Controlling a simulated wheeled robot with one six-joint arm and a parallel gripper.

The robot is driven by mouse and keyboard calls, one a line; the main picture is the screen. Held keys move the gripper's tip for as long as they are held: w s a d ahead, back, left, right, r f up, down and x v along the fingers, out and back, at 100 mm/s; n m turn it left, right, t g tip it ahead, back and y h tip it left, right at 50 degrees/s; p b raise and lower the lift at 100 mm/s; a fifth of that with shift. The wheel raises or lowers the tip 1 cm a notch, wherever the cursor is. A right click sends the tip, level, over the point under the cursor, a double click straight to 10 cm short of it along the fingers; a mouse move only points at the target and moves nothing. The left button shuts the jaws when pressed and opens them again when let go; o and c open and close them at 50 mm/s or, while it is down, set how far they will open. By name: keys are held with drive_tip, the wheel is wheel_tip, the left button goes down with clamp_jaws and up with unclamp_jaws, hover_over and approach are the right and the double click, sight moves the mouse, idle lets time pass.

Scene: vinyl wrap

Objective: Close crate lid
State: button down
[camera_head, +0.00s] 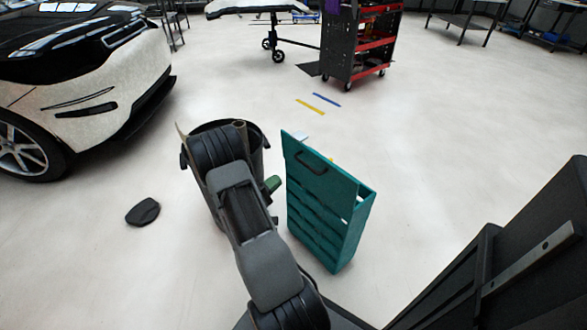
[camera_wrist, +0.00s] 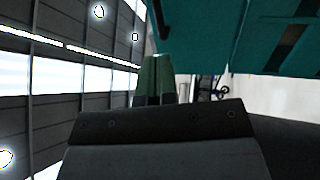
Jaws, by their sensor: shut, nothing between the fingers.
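A teal crate (camera_head: 325,232) with slatted sides stands on the floor right of my arm in the head view. Its teal lid (camera_head: 325,178), with a dark handle (camera_head: 312,162), is tilted up at the left, and a gap shows at the right rim. My gripper (camera_head: 272,184) has green fingers and is just left of the crate, partly hidden by my arm. In the wrist view the shut, empty fingers (camera_wrist: 153,78) point towards a teal panel (camera_wrist: 200,35) at the top right. I cannot tell whether they touch it.
A dark bin (camera_head: 258,140) stands behind my arm. A black flat object (camera_head: 143,212) lies on the floor at left. A white car (camera_head: 90,95) is at upper left, a red and black tool cart (camera_head: 345,45) at the back.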

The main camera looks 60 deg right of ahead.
drive_tip(key=x, duration=0.8)
drive_tip(key=shift+d+b, duration=0.2)
drive_tip(key=shift+b, duration=0.25)
drive_tip(key=shift+r, duration=0.15)
